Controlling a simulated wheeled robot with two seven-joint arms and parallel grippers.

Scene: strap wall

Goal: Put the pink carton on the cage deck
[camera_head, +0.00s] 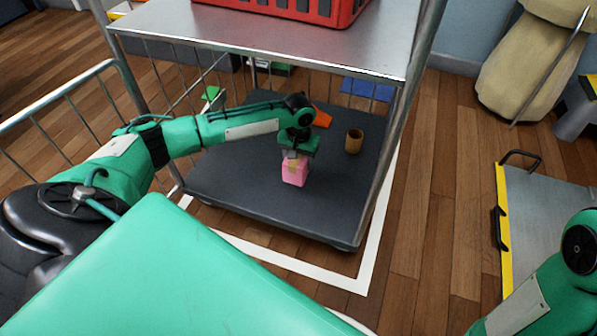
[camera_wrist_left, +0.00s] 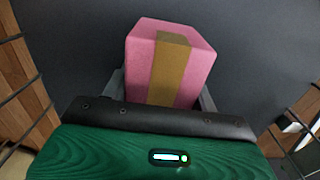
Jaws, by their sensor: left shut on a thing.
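The pink carton (camera_head: 295,172) has a tan tape band and is on or just above the dark cage deck (camera_head: 255,205); I cannot tell whether its base touches. My left gripper (camera_head: 294,155) reaches down from above, under the upper shelf, and is shut on the carton. In the left wrist view the carton (camera_wrist_left: 170,62) sits between the fingers, with the dark deck (camera_wrist_left: 75,45) behind it. Only part of my right arm shows at the lower right; its gripper is out of view.
A brown cup (camera_head: 354,141) and an orange thing (camera_head: 321,117) are on the deck near the carton. A steel shelf (camera_head: 270,35) with a red crate (camera_head: 300,8) is above. Metal posts stand at the corners. The deck's front part is clear.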

